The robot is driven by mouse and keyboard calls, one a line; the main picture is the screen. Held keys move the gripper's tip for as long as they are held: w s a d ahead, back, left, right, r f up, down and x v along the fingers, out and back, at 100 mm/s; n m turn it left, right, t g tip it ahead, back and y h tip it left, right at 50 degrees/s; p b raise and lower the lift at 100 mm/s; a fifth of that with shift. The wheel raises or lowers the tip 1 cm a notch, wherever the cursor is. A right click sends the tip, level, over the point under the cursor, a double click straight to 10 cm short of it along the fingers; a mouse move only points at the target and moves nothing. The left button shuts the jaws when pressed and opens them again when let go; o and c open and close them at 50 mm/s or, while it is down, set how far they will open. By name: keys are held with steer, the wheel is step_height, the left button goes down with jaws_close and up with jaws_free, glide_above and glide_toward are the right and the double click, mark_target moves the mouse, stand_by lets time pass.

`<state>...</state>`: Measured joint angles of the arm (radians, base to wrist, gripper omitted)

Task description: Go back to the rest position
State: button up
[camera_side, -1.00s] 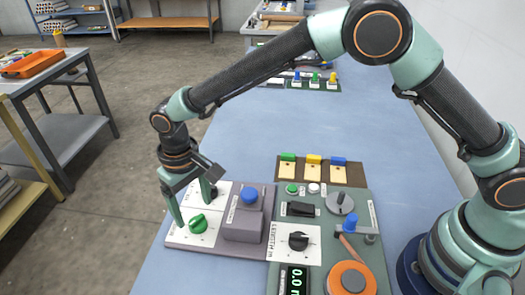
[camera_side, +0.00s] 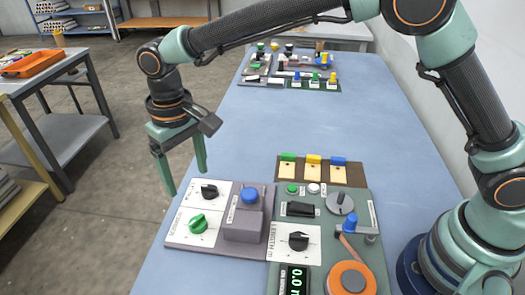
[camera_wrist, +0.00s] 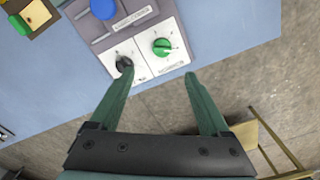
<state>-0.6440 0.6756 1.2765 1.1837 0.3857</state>
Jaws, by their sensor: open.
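My gripper (camera_side: 186,182) is open and empty. In the side view it hangs in the air above and to the left of the control panel (camera_side: 260,248), near the table's left edge. The green knob (camera_side: 198,224) and a black knob (camera_side: 209,191) sit on the panel's white plates, apart from the fingers in that view. In the wrist view my gripper (camera_wrist: 158,82) shows both fingers spread, with the black knob (camera_wrist: 124,63) near the left fingertip and the green knob (camera_wrist: 161,47) beyond the gap. Whether the left finger touches anything cannot be told from the wrist view.
More panels stand at the far end of the blue table (camera_side: 240,130). A side bench with an orange tray (camera_side: 30,64) is at left.

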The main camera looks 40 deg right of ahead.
steer(key=s+d+r+m+t, duration=0.1)
steer(key=d+r, duration=0.4)
steer(key=d, duration=0.3)
steer(key=s+d+r+t, duration=0.1)
steer(key=d+r, duration=0.4)
steer(key=d, duration=0.3)
steer(key=s+d+m+t, duration=0.1)
steer(key=s+d, duration=0.4)
steer(key=d, duration=0.2)
steer(key=s+d+m+t, duration=0.1)
steer(key=s+d+t, duration=0.1)
steer(key=s+d, duration=0.3)
steer(key=d, duration=0.2)
steer(key=shift+s+d+r+t, duration=0.15)
steer(key=shift+d+t, duration=0.15)
steer(key=shift+d, duration=0.1)
